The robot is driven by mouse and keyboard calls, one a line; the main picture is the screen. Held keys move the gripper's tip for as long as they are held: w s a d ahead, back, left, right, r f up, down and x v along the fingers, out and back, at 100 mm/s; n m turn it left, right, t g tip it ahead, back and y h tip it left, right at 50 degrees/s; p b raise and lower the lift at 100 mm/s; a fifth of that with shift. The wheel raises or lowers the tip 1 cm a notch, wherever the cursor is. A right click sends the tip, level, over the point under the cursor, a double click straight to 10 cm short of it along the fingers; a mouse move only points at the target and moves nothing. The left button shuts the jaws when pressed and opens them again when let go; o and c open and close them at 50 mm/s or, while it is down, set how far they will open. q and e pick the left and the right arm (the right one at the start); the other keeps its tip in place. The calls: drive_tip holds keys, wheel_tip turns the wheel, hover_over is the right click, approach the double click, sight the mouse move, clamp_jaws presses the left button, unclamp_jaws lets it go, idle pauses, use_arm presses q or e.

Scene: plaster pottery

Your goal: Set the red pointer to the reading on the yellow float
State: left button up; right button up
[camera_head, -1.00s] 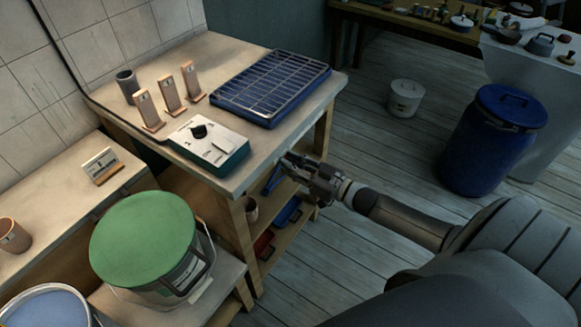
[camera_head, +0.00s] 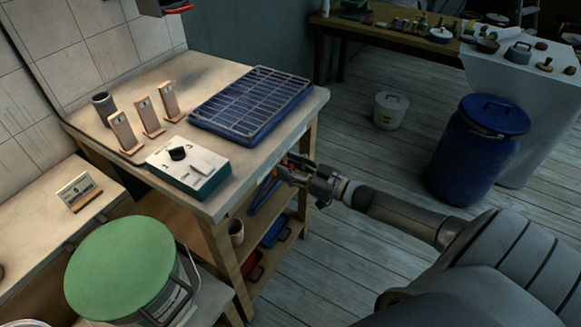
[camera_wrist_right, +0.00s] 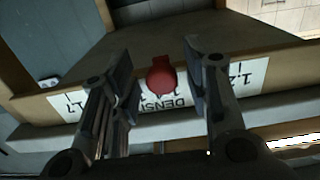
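The red pointer (camera_wrist_right: 160,77) shows in the right wrist view, in front of a white scale strip (camera_wrist_right: 188,101) printed "DENSI..." with numbers. The strip is on the edge of a wooden board. My right gripper (camera_wrist_right: 160,85) is open, one finger on each side of the pointer, with visible gaps. In the head view my right gripper (camera_head: 290,172) is beside the front right edge of the bench (camera_head: 262,158); the pointer cannot be made out there. I cannot find the yellow float in either view. My left gripper is out of view.
On the bench are a blue tray with a grid (camera_head: 252,103), a white-topped box with a black knob (camera_head: 187,166), several wooden stands (camera_head: 125,132) and a grey cup (camera_head: 103,107). A green-lidded bucket (camera_head: 120,268) stands left. Open floor lies right, before a blue barrel (camera_head: 475,155).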

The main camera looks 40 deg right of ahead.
drive_tip(key=v, duration=1.2)
idle(0.6)
drive_tip(key=s+f+m+g+h+p, duration=0.1)
drive_tip(key=s+f+g+h, duration=0.2)
drive_tip(key=f, duration=0.7)
drive_tip(key=s+d+f+m+g+h, duration=0.1)
drive_tip(key=s+f+h, duration=0.1)
drive_tip(key=s+f, duration=0.55)
drive_tip(key=s+f+m+g+h+p, duration=0.1)
drive_tip(key=s+f+m+g+h, duration=0.15)
drive_tip(key=f, duration=0.85)
drive_tip(key=s+a+f+n+g+p, duration=0.1)
drive_tip(key=s+a+f+g, duration=0.3)
drive_tip(key=s+a+f, duration=0.3)
drive_tip(key=s+a+f+n+g, duration=0.1)
drive_tip(key=s+a+f+g, duration=0.4)
drive_tip(key=s+a+f, duration=0.3)
drive_tip(key=s+a, duration=0.4)
drive_tip(key=s, duration=0.4)
drive_tip(key=shift+a+f+n+y+p, duration=0.35)
drive_tip(key=shift+a, duration=0.05)
